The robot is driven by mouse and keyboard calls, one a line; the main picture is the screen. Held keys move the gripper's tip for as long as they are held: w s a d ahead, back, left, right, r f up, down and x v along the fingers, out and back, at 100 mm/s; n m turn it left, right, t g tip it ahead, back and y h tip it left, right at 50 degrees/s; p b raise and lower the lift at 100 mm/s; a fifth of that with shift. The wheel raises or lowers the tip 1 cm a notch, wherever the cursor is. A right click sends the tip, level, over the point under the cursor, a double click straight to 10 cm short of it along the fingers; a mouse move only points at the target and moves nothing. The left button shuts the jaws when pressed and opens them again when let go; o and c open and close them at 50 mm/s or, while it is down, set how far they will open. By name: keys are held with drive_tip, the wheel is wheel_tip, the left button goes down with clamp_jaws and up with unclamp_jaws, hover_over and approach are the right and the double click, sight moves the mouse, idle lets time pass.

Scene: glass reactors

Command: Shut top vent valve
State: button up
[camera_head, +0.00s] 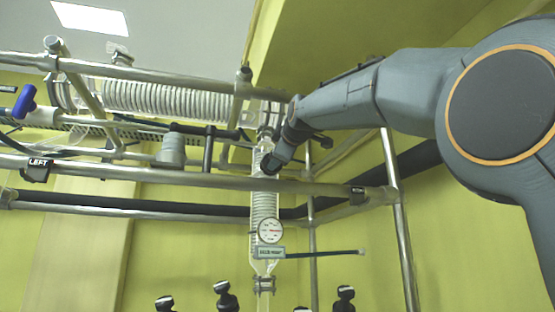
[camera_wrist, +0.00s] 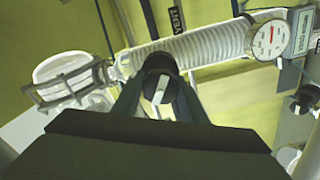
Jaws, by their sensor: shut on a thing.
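In the wrist view, the top vent valve shows as a round black knob (camera_wrist: 158,66) with a white bar on its face, near a black tag reading VENT (camera_wrist: 177,19). The white bar runs roughly up and down in that picture. My gripper (camera_wrist: 160,92) has its two dark fingers closed in on the knob, one on each side. In the head view, my gripper (camera_head: 272,164) is at the upper part of the vertical glass coil column (camera_head: 264,205). The knob is hidden there behind the gripper.
A round dial gauge (camera_head: 270,230) sits lower on the column; it also shows in the wrist view (camera_wrist: 268,40). A metal rail (camera_head: 200,180) crosses close below my gripper. A horizontal coil condenser (camera_head: 165,101) lies to the left. A blue-handled valve (camera_head: 24,102) is at far left.

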drive_tip(key=m, duration=1.3)
drive_tip(key=shift+m, duration=0.4)
drive_tip(key=m, duration=1.3)
drive_tip(key=shift+m, duration=0.3)
drive_tip(key=m, duration=0.5)
drive_tip(key=shift+f, duration=0.1)
drive_tip(key=m+p, duration=0.1)
drive_tip(key=m, duration=0.9)
drive_tip(key=shift+p, duration=0.3)
drive_tip(key=m, duration=0.4)
drive_tip(key=shift+p, duration=0.3)
drive_tip(key=shift+m, duration=0.5)
